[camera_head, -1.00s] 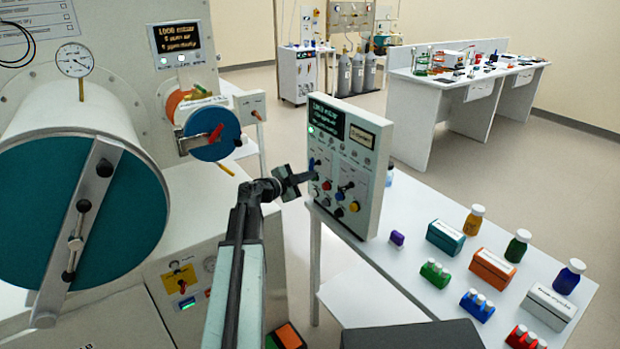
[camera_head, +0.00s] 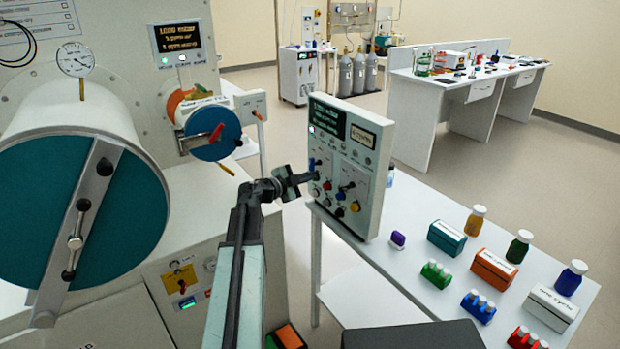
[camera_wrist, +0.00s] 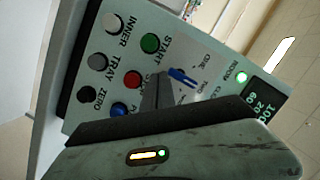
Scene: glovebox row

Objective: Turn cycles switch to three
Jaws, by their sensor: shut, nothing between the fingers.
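The control panel (camera_head: 366,163) stands upright at the left end of the white table. In the wrist view the panel lies sideways, and a small switch with a blue lever (camera_wrist: 182,77) sits among printed labels too small to read surely. The blue lever also shows at the panel's left side in the head view (camera_head: 311,163). My gripper (camera_wrist: 157,92) is shut and empty, with its tips at the panel face close beside the blue lever. I cannot tell whether they touch it. The gripper hides part of the panel and the switch's surroundings.
Around the switch are a green START button (camera_wrist: 150,43), a red button (camera_wrist: 132,80), a blue button (camera_wrist: 119,109) and a white button (camera_wrist: 114,22). Bottles, boxes and small vial racks stand on the table (camera_head: 415,262) to the right. The large glovebox cylinder (camera_head: 70,120) is at left.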

